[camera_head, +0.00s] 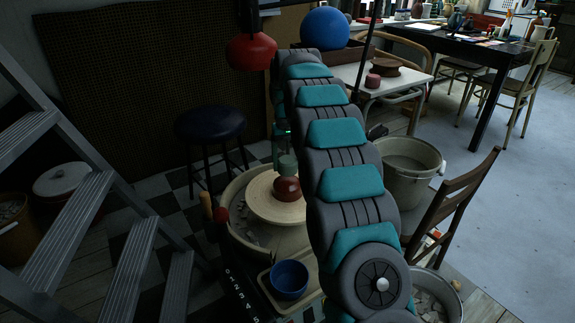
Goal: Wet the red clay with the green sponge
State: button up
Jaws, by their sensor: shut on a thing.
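The red clay (287,189) is a rounded dark red lump on the round pale wheel head (262,208) of the pottery wheel. The green sponge (287,165) is a small dull green block directly above the clay. It touches or nearly touches the clay's top; I cannot tell which. My gripper (284,152) points down over the clay and is shut on the sponge. Its fingers are small, dark and partly hidden by my arm. A blue bowl (289,279) stands on a tray at the front of the wheel; its contents are not clear.
A grey bucket (408,178) and a wooden chair (453,205) stand right of the wheel. A dark stool (210,126) is behind left. A metal stepladder (90,200) fills the left side. A white table (350,76) stands behind. Open floor lies far right.

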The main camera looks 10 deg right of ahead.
jog(key=shift+r, duration=2.6)
